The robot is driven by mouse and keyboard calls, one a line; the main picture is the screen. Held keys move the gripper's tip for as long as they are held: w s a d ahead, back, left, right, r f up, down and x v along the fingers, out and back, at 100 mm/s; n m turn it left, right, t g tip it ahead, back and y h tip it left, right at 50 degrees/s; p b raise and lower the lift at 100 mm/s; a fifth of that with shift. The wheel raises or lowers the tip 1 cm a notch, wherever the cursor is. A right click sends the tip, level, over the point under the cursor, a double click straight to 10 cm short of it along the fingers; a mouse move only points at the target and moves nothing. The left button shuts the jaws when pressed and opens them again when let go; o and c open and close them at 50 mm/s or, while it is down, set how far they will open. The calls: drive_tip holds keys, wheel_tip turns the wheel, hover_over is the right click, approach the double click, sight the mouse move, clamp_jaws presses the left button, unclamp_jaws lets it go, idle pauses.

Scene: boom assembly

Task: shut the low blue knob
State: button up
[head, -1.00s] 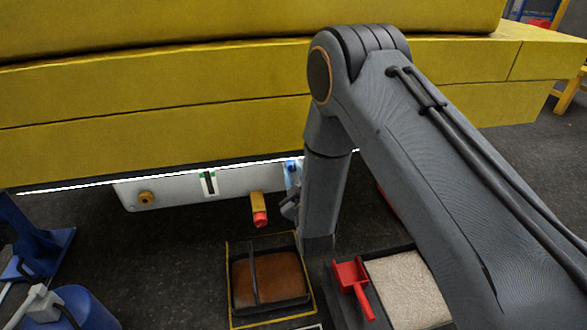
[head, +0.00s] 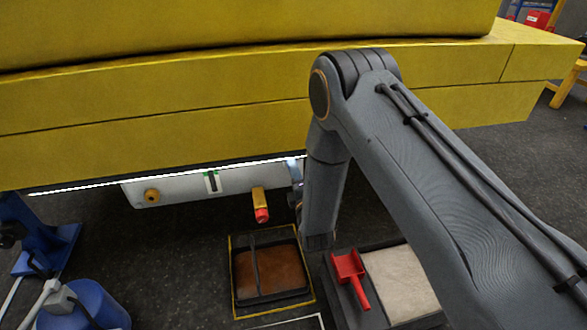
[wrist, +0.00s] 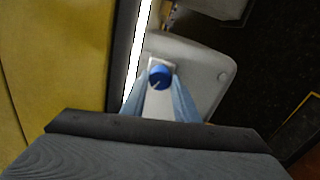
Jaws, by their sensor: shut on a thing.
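The blue knob (wrist: 160,76) shows in the wrist view, round with a pale pointer line, on a light plate of the pale panel (wrist: 200,65). My gripper (wrist: 160,90) has its two light blue fingers on either side of the knob, shut on it. In the head view the same pale panel (head: 180,188) hangs under the yellow boom. There my gripper is mostly behind my forearm at the panel's right end, and the knob cannot be made out.
The panel also carries a brass knob (head: 152,196), a black slot with green marks (head: 212,182) and a red-tipped yellow handle (head: 260,205). The yellow boom (head: 200,110) is close above. A brown-filled tray (head: 270,272) and a red scoop (head: 351,275) lie below.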

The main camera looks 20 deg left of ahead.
drive_tip(key=shift+d+f+n+g+p, duration=0.15)
drive_tip(key=shift+n+p, duration=0.95)
drive_tip(key=shift+n, duration=2.65)
drive_tip(key=shift+a+r+n+g+p, duration=0.15)
drive_tip(key=shift+n+p, duration=0.9)
drive_tip(key=shift+n, duration=2.7)
drive_tip(key=shift+d+f, duration=0.1)
drive_tip(key=o, duration=1.1)
drive_tip(key=shift+c, duration=0.2)
